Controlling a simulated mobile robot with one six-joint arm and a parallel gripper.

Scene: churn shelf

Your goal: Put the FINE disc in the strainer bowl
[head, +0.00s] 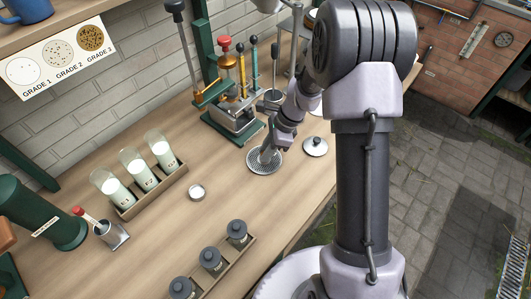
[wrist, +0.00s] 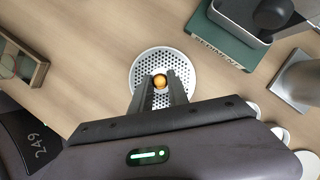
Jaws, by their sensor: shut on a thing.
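A pale round perforated disc (head: 264,168) shows below my gripper (head: 266,150) in the head view, over the wooden bench. In the wrist view the same disc (wrist: 140,72) has a brass-coloured knob (wrist: 160,81) at its middle, between my two fingertips (wrist: 160,84). My gripper is shut on this knob. I see no FINE lettering on the disc. I cannot tell whether it rests on the bench or hangs just above it. I cannot make out a strainer bowl for certain.
A green-based machine (head: 235,118) with levers stands behind the gripper. A round lid-like piece (head: 315,146) with a dark knob lies to the right. A rack of glass bottles (head: 145,182), a small white dish (head: 196,192) and a rack of dark-lidded jars (head: 211,258) stand left and in front.

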